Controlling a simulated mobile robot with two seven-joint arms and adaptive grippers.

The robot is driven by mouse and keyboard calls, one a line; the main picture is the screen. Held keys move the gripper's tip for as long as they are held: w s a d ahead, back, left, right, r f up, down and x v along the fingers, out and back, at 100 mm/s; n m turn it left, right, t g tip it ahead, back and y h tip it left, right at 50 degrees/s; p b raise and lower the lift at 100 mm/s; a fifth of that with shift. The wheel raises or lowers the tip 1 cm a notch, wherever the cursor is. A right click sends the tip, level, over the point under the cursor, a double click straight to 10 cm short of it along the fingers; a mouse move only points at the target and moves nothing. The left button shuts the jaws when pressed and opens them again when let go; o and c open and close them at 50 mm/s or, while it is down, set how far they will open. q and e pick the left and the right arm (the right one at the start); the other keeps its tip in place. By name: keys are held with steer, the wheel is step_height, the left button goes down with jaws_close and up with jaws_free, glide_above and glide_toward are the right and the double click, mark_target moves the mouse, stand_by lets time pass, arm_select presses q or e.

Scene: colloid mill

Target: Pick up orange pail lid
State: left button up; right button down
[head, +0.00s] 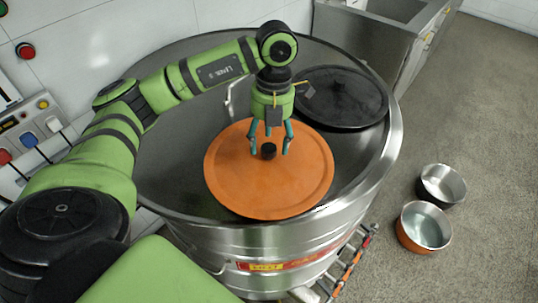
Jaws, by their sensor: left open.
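The orange pail lid (238,186) is a flat round disc with a small black knob (268,151) at its middle. It lies on the dark top of a large steel vat (163,170). My left gripper (270,148) points down over the lid with its teal fingers spread on either side of the knob. The gripper is open and holds nothing. I cannot tell whether the fingertips touch the lid. My right gripper is not in view.
A black round lid (342,98) lies behind on the vat top. A steel cabinet (362,40) stands behind. A control panel (28,135) is at left.

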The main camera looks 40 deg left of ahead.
arm_select(q)
step_height(320, 180, down, 2)
steer(key=shift+s+f+p, duration=0.1)
steer(key=shift+s+p, duration=0.05)
steer(key=shift+p, duration=0.15)
steer(key=shift+f, duration=0.3)
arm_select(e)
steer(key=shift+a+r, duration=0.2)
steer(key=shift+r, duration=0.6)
arm_select(q)
jaws_close()
